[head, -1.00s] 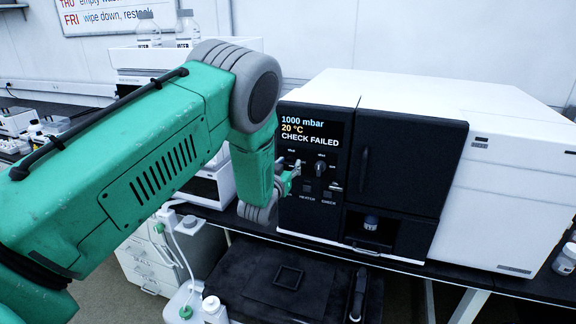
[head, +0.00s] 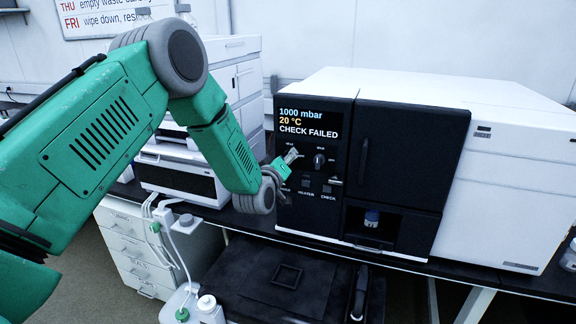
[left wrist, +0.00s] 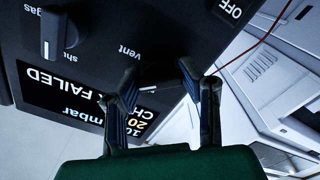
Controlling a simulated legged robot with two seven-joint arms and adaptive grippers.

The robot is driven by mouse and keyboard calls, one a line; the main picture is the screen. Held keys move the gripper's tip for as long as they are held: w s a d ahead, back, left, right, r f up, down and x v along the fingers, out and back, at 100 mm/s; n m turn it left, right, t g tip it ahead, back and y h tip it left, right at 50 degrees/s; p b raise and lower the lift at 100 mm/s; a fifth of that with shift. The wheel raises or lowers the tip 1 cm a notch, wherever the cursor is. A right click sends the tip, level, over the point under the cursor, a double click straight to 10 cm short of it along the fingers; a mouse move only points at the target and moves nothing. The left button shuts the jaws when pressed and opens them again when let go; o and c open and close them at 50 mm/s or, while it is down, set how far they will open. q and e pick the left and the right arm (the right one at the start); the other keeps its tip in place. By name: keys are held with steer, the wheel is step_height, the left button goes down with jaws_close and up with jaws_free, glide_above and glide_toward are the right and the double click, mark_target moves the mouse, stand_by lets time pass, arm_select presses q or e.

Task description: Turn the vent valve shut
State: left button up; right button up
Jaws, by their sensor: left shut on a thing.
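The vent valve knob (left wrist: 163,76) is a dark knob beside the "vent" label in the left wrist view, where the panel appears upside down. My left gripper (left wrist: 158,72) has its two fingers on either side of this knob and is shut on it. In the head view my left gripper (head: 291,157) is at the left of the black front panel (head: 312,215) and hides most of the vent knob. The exact angle of the knob is hard to tell. My right gripper is not in view.
A second knob (head: 319,160), by the "gas" label (left wrist: 50,35), sits right of the gripper. The display (head: 308,122) reads 1000 mbar, 20 °C, CHECK FAILED. HEATER and CHECK buttons lie below. A blue-topped vial (head: 371,217) stands in the recess. A black tray (head: 250,310) lies in front.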

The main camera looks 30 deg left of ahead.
arm_select(q)
steer(key=n+b, duration=0.2)
steer(key=n, duration=0.1)
steer(key=n+b, duration=0.1)
steer(key=shift+a+n, duration=0.3)
steer(key=shift+n, duration=0.1)
steer(key=n+b, duration=0.5)
steer(key=shift+f, duration=0.1)
steer(key=shift+s+f, duration=0.1)
steer(key=o, duration=1)
steer(key=shift+o, duration=0.9)
steer(key=shift+s, duration=0.1)
steer(key=shift+a, duration=0.15)
